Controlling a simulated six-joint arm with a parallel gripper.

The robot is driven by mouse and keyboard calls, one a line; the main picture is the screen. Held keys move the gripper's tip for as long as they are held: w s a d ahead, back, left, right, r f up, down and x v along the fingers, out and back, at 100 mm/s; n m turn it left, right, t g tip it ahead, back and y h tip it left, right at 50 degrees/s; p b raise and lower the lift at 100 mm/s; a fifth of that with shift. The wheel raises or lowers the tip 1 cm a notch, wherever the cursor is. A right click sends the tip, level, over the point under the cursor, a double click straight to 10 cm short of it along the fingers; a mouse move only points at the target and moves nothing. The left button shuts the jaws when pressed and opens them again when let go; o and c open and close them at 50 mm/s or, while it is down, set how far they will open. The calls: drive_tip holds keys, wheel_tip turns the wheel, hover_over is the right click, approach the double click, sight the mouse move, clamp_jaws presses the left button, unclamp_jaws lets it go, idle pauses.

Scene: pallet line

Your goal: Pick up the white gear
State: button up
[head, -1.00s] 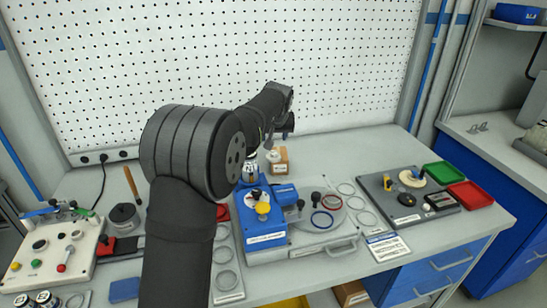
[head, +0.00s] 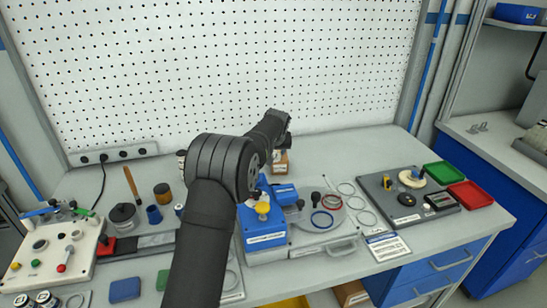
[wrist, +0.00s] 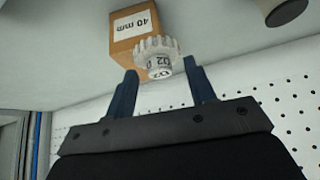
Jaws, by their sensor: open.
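The white gear (wrist: 157,58) is toothed, with dark markings on its hub. In the wrist view it sits against a small cardboard block (wrist: 135,30) labelled "40 mm". My gripper (wrist: 160,72) is open, with its two dark blue fingertips apart on either side of the gear's hub and nothing clamped between them. In the head view the block (head: 281,168) stands near the back of the bench, below the end of my arm. My arm hides the gear and most of my gripper there.
A blue machine (head: 264,237) stands in front of the block. A grey plate with parts (head: 385,190) and green (head: 444,173) and red (head: 470,195) trays are to the right. The pegboard (head: 230,70) rises behind. A dark round thing (wrist: 285,10) is at the wrist view's edge.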

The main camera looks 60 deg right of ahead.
drive_tip(key=shift+w+d+f, duration=0.1)
drive_tip(key=shift+d+f, duration=0.05)
drive_tip(key=shift+f, duration=0.15)
drive_tip(key=c, duration=0.7)
drive_tip(key=shift+o, duration=0.2)
drive_tip(key=shift+r, duration=0.1)
